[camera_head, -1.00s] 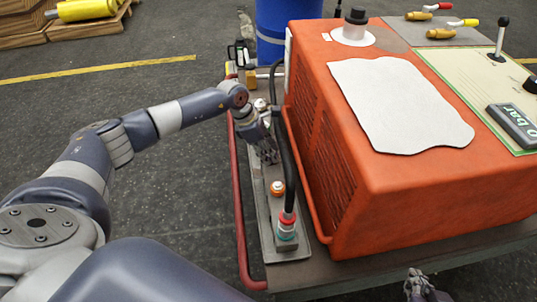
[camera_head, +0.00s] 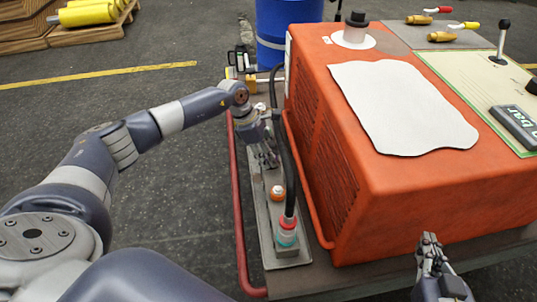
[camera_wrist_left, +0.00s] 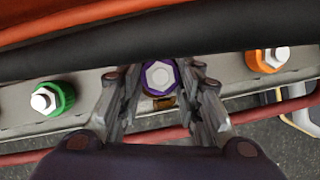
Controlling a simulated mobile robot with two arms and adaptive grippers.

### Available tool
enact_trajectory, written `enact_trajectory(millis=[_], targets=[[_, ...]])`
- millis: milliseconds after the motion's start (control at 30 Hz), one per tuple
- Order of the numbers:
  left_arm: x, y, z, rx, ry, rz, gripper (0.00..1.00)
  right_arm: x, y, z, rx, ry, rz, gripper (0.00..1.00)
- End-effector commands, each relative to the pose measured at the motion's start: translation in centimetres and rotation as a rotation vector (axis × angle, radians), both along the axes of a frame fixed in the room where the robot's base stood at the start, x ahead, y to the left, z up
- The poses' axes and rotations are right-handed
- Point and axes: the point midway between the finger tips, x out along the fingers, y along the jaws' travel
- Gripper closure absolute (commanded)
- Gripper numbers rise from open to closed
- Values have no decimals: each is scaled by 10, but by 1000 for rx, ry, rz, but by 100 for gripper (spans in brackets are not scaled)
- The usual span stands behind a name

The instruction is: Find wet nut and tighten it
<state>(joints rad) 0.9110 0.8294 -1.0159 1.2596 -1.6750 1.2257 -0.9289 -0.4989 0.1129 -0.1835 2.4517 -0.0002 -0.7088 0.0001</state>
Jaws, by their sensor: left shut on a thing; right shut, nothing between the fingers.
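My left gripper (camera_head: 268,158) reaches down over the metal strip (camera_head: 268,236) beside the orange machine. In the left wrist view its fingers stand on either side of a silver hex nut with a purple collar (camera_wrist_left: 159,76) and are shut on it. A nut with a green collar (camera_wrist_left: 52,98) sits to the left in that view. I cannot tell which nut is wet. My right gripper (camera_head: 430,239) is shut and empty near the machine's front corner.
The orange machine (camera_head: 345,195) stands close to the right of the strip. A black hose (camera_head: 290,170) runs along the strip to a fitting (camera_head: 287,232). A red rail (camera_head: 238,210) borders the left side. A blue barrel (camera_head: 285,30) stands behind.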

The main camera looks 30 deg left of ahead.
Motion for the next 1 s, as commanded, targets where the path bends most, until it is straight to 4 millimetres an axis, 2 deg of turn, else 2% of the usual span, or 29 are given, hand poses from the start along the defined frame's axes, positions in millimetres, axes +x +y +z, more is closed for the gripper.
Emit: enact_trajectory(millis=[33, 100, 133, 533, 667, 1000], targets=[[-1, 1, -1, 2, 2, 1, 65, 0, 0, 0, 0, 0, 0, 100], [-1, 1, -1, 2, 2, 1, 49, 0, 0, 0, 0, 0, 0, 100], [-1, 1, -1, 2, 2, 1, 47, 0, 0, 0, 0, 0, 0, 100], [0, 3, 5, 1, -1, 2, 47, 0, 0, -1, -1, 3, 0, 100], [-2, 10, 22, 3, -4, 2, 47, 0, 0, 0, -1, 3, 0, 100], [-13, 34, 86, 3, -1, 1, 47, 0, 0, -1, 0, 2, 0, 100]])
